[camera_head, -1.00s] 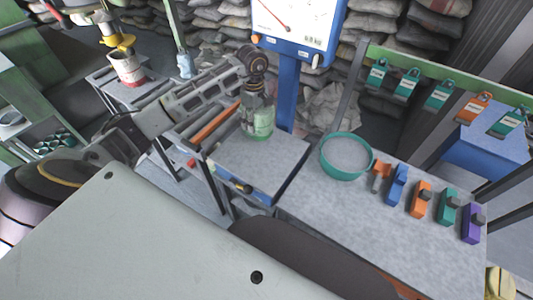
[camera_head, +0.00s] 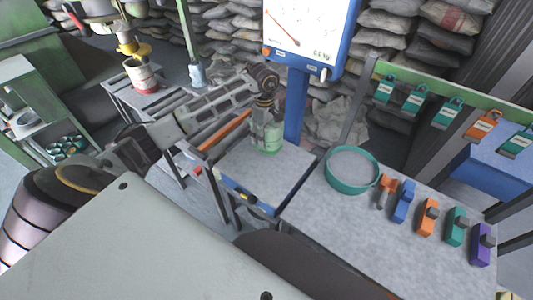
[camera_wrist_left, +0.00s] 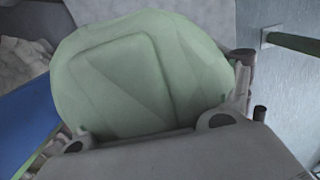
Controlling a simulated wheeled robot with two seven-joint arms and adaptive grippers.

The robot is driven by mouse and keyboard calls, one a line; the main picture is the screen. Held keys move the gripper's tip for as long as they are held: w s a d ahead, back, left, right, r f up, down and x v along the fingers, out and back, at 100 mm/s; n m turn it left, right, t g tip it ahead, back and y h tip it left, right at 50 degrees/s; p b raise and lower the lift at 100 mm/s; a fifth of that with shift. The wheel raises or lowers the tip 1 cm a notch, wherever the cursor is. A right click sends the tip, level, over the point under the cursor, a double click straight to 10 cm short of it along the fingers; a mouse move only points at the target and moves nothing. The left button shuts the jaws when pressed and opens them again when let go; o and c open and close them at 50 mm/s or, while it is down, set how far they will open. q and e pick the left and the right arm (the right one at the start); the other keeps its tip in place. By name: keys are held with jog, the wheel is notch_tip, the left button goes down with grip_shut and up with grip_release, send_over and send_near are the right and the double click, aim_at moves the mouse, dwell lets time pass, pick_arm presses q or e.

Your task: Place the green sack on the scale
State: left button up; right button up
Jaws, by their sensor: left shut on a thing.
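The green sack (camera_head: 267,140) is in my left gripper (camera_head: 266,118) above the far part of the scale's grey platform (camera_head: 255,177). I cannot tell whether its bottom touches the platform. In the left wrist view the pale green sack (camera_wrist_left: 145,75) fills the middle, with the fingers of my left gripper (camera_wrist_left: 158,135) at its two sides, shut on it. The scale has a blue column and a white dial display (camera_head: 305,35) behind the platform. My right gripper is not in view.
Right of the platform, a grey table (camera_head: 365,232) holds a green-rimmed sieve (camera_head: 352,187) and several coloured clips or blocks (camera_head: 427,218). A rail with hanging tags (camera_head: 448,105) runs behind it. Stacked sacks (camera_head: 388,22) line the back.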

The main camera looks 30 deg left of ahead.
pick_arm(q)
jog(key=shift+f, duration=2.45)
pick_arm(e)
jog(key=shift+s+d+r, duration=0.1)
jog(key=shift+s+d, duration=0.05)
pick_arm(q)
jog(key=shift+f, duration=0.55)
notch_tip(320, 180, down, 2)
jog(key=shift+f, duration=0.3)
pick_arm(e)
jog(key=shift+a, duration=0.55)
pick_arm(q)
jog(key=shift+f, duration=0.15)
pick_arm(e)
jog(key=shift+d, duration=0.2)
pick_arm(q)
jog(key=o, duration=1.3)
jog(key=shift+o, duration=1.1)
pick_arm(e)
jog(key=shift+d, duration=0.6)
